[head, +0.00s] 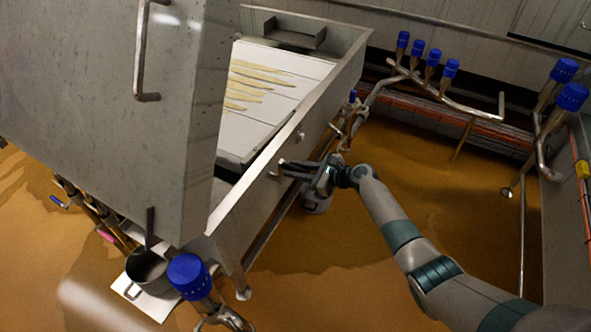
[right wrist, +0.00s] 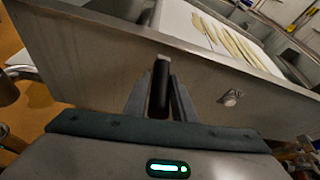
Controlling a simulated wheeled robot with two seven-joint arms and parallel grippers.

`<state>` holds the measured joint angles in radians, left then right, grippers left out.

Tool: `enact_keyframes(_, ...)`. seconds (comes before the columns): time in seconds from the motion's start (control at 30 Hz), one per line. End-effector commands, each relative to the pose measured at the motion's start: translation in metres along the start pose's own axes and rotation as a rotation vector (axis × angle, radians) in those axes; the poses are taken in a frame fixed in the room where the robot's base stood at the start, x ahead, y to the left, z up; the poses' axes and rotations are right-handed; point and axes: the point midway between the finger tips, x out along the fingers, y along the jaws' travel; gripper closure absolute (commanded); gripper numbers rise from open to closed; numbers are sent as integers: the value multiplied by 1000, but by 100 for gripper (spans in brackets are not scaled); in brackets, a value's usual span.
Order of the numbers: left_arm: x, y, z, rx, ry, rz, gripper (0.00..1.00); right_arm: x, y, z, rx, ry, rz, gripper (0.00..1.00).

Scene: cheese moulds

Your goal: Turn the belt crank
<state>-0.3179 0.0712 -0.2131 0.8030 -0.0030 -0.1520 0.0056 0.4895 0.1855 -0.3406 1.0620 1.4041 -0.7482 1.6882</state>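The belt crank shows as a dark upright handle (right wrist: 161,88) between the fingers of my right gripper (right wrist: 162,100) in the right wrist view. The fingers lie close along both sides of the handle and look shut on it. In the head view my right gripper (head: 293,170) is at the outer side wall of the steel belt trough (head: 243,212), where its fingers hide most of the crank. The white belt (head: 262,122) in the trough carries several pale yellow strips (head: 250,88). My left gripper is not in view.
A round metal knob (head: 301,136) sits on the same wall, beyond my gripper. A tall steel cabinet (head: 95,110) blocks the left. A metal pot (head: 147,268) and blue-capped pipe (head: 189,276) stand in front. Blue-capped pipes (head: 433,57) line the back. Brown floor (head: 450,200) is open at right.

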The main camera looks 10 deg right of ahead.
Motion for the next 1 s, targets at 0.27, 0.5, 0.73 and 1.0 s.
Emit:
enact_keyframes(0.27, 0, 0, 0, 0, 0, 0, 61, 0, 1, -1, 0, 1, 1, 61)
enact_keyframes(0.5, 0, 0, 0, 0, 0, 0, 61, -4, 1, -1, 0, 1, 1, 61)
enact_keyframes(0.73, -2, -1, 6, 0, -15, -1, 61, -25, 0, -1, -2, 2, 0, 61)
enact_keyframes(1.0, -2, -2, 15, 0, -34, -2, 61, -73, 0, -2, -2, 2, -1, 61)
